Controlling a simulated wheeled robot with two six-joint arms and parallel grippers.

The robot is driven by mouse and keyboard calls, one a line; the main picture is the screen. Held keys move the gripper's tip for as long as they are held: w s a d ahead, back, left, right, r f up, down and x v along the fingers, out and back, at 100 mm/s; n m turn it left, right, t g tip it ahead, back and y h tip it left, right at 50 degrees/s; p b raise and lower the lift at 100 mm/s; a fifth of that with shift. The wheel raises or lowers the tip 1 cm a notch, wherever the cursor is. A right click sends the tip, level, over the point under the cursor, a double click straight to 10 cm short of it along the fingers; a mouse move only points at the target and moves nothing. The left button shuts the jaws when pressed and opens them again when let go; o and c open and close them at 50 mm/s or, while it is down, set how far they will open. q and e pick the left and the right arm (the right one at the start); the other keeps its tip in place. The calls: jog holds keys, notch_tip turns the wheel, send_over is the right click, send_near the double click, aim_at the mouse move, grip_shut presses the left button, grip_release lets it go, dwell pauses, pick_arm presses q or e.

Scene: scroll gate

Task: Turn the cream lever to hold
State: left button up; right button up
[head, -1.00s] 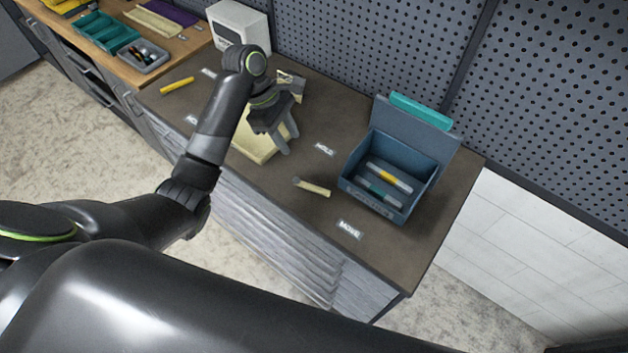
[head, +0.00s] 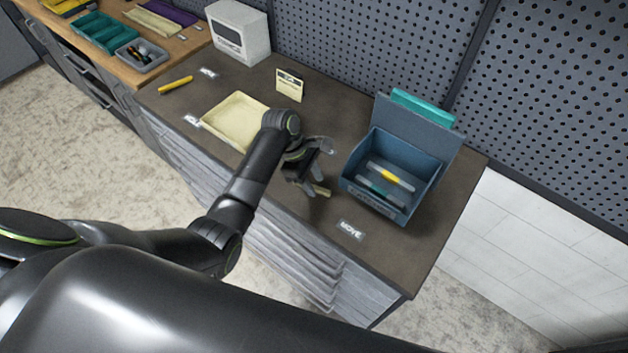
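The cream lever (head: 322,191) lies on the dark worktop, left of the blue box. Only its cream end shows; the rest is hidden behind my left gripper (head: 314,184). The gripper points down over the lever with its fingertips apart. I cannot tell whether they touch the lever. The HOLD label is hidden behind my gripper. My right gripper is out of view.
The open blue box (head: 362,207) with several pens or markers stands right of the lever. The front right worktop is clear.

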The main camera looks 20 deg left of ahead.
pick_arm(q)
jog(key=shift+d+f, duration=0.2)
jog(key=shift+f, duration=0.35)
grip_shut()
